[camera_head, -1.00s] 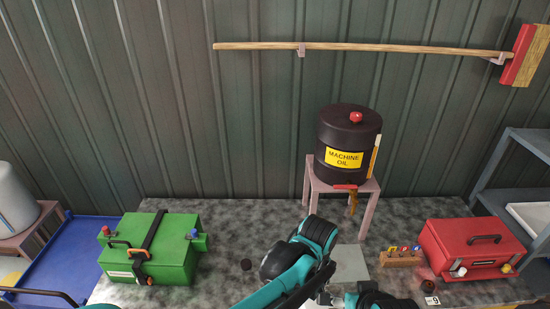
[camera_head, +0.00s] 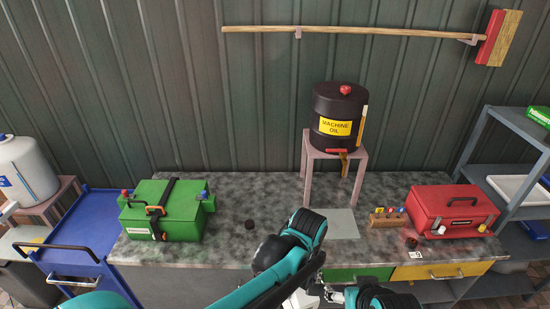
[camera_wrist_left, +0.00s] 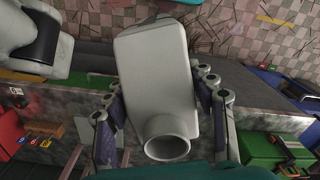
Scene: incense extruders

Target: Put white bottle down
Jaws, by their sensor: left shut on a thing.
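The white bottle (camera_wrist_left: 155,75) fills the middle of the left wrist view, its round open mouth toward the bottom of that picture. The fingers of my left gripper (camera_wrist_left: 160,115) lie along both its sides and are shut on it. In the head view my left arm reaches in from the left and bends down at the bottom centre. There a small part of the white bottle (camera_head: 300,299) shows below the arm, at the near side of the bench; most of it is hidden.
The grey bench (camera_head: 265,190) holds a green box (camera_head: 165,222), a red toolbox (camera_head: 452,212) and a small rack (camera_head: 389,219). A machine oil barrel (camera_head: 338,118) stands on a pink stand (camera_head: 361,168). A blue cart (camera_head: 85,225) is at left and shelves (camera_head: 500,160) at right.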

